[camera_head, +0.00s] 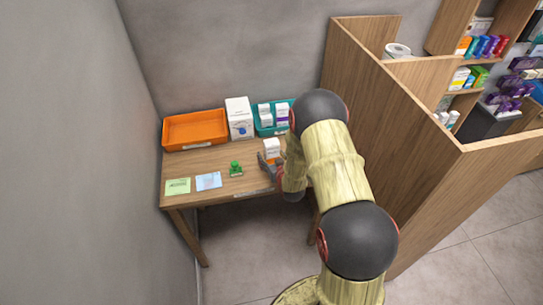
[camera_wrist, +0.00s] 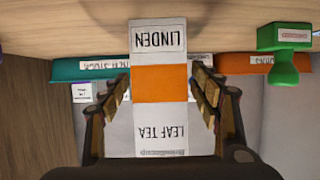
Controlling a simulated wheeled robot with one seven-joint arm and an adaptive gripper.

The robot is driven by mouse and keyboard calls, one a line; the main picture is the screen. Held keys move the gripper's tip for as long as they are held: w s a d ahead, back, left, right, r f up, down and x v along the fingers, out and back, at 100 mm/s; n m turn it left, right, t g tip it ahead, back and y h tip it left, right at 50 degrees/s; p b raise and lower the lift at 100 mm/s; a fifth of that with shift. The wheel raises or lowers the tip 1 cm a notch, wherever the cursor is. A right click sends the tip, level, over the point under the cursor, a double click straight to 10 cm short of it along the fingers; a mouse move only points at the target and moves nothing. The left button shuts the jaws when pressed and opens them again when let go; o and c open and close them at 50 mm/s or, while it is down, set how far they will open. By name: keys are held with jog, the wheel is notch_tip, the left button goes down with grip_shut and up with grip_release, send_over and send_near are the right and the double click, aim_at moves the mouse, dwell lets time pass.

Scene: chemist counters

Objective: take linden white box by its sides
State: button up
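The linden box (camera_head: 272,146), white with an orange band, stands on the wooden table near its right side. In the wrist view the linden box (camera_wrist: 160,84) shows its "LINDEN" and "LEAF TEA" lettering upside down. My gripper (camera_head: 268,165) is at the box, at its near side in the head view. In the wrist view my gripper (camera_wrist: 162,88) has one finger on each side of the box, with narrow gaps beside it. The fingers look open. The arm hides part of the area right of the box.
An orange tray (camera_head: 196,115), a larger white box (camera_head: 239,107) and a teal bin (camera_head: 265,132) with small boxes stand along the back. A green stamp (camera_head: 235,169), a blue card (camera_head: 208,181) and a green card (camera_head: 178,186) lie left. A wooden partition (camera_head: 402,135) rises at right.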

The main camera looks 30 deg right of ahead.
jog(key=c, duration=1.1)
jog(key=shift+c, duration=0.2)
jog(key=shift+r, duration=0.15)
